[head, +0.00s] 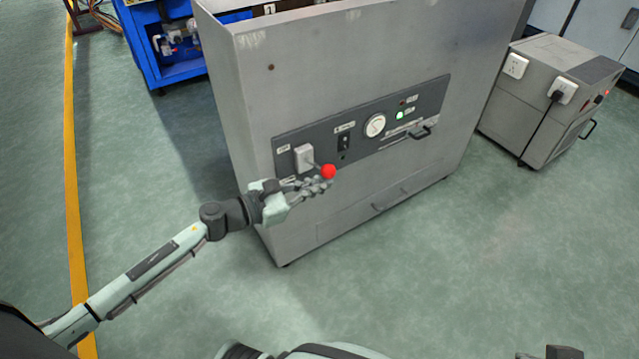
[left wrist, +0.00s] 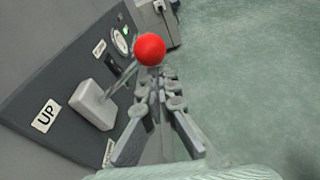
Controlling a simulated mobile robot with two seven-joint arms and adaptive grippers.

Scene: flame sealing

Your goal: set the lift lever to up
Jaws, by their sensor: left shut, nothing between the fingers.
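The lift lever has a light grey block (head: 304,157) on the dark control panel, a thin rod and a red ball knob (head: 328,171). In the head view the knob is to the right of the block and slightly lower. The left wrist view shows the knob (left wrist: 150,49) just beyond my fingertips and the block (left wrist: 93,104) to the left. The UP label (left wrist: 45,116) is beside the block; another label is too oblique to read. My left gripper (head: 323,184) is shut and empty, just below the knob; I cannot tell whether they touch.
A smaller grey unit (head: 535,120) stands to the right. The green floor in front is clear.

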